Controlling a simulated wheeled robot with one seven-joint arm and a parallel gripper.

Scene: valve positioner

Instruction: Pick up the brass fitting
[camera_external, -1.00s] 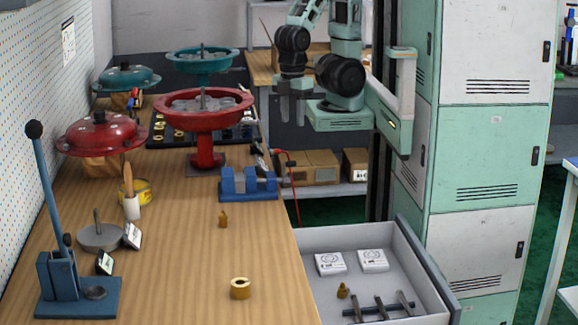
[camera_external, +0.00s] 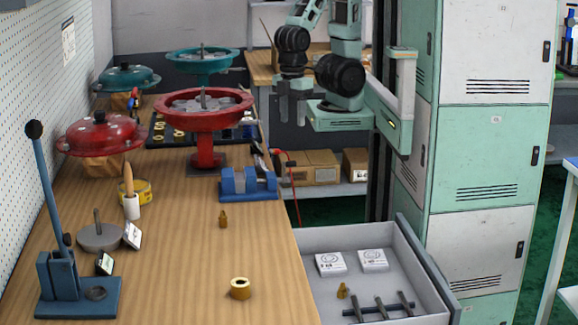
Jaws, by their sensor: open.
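A small upright brass fitting (camera_external: 223,219) stands on the wooden bench, in front of the blue vise. A similar small brass piece (camera_external: 342,290) is in the open drawer at the lower right. A brass ring or bushing (camera_external: 240,288) sits nearer the front edge of the bench. My gripper (camera_external: 296,108) hangs fingers down, open and empty, in the air at the upper middle. It is well above and behind the fitting, to its right in the picture, touching nothing I can see.
A blue vise (camera_external: 248,184) stands behind the fitting. A red valve body (camera_external: 205,125) stands behind that. A blue lever press (camera_external: 78,285) is at the front left. The open drawer (camera_external: 425,262) juts out at right. The bench around the fitting is clear.

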